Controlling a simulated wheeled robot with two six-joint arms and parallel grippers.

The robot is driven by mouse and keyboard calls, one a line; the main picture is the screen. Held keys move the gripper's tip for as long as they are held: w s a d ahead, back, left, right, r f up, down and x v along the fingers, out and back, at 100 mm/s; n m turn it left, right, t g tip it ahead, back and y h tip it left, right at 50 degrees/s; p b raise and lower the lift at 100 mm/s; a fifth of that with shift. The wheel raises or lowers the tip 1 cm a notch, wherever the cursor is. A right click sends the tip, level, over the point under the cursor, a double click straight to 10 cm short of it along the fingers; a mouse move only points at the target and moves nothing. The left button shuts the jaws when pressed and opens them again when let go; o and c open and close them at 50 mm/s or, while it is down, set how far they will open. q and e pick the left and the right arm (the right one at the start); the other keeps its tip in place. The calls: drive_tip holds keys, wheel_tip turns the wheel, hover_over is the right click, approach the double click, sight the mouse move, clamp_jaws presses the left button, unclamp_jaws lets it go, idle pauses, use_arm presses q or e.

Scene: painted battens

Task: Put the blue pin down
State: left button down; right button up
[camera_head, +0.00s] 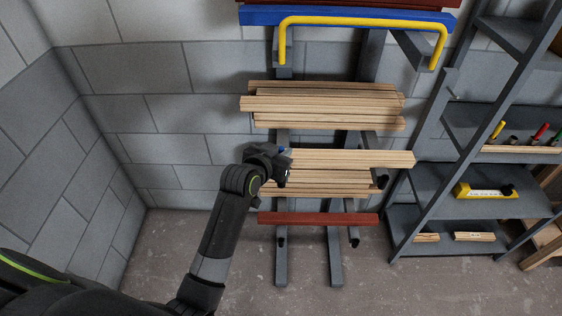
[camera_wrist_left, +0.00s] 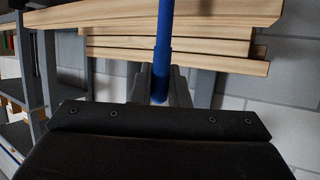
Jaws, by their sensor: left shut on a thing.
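The blue pin (camera_wrist_left: 163,45) is a slim rod with a thicker lower part. In the left wrist view it stands out lengthwise between the two fingers of my left gripper (camera_wrist_left: 160,88), which is shut on it. In the head view my left gripper (camera_head: 284,167) is in front of the rack, near the left ends of the middle battens. Only a small bit of blue shows there, so most of the pin is hidden. My right gripper is in neither view.
A grey rack holds bare wooden battens (camera_head: 325,106), more battens below (camera_head: 350,158) and a red batten (camera_head: 318,218). A blue beam (camera_head: 350,16) and yellow bar (camera_head: 360,20) are above. Grey shelving (camera_head: 470,180) stands right. The floor (camera_head: 170,240) at left is clear.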

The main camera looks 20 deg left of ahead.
use_arm(q)
wheel_tip(320, 180, down, 3)
drive_tip(key=shift+f, duration=0.3)
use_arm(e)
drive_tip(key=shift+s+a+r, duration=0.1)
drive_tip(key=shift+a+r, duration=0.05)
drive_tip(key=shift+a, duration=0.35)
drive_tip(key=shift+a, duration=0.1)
use_arm(q)
drive_tip(key=shift+f, duration=0.2)
drive_tip(key=c, duration=1.4)
unclamp_jaws()
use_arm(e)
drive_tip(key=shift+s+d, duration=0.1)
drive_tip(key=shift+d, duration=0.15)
use_arm(q)
drive_tip(key=shift+r, duration=0.1)
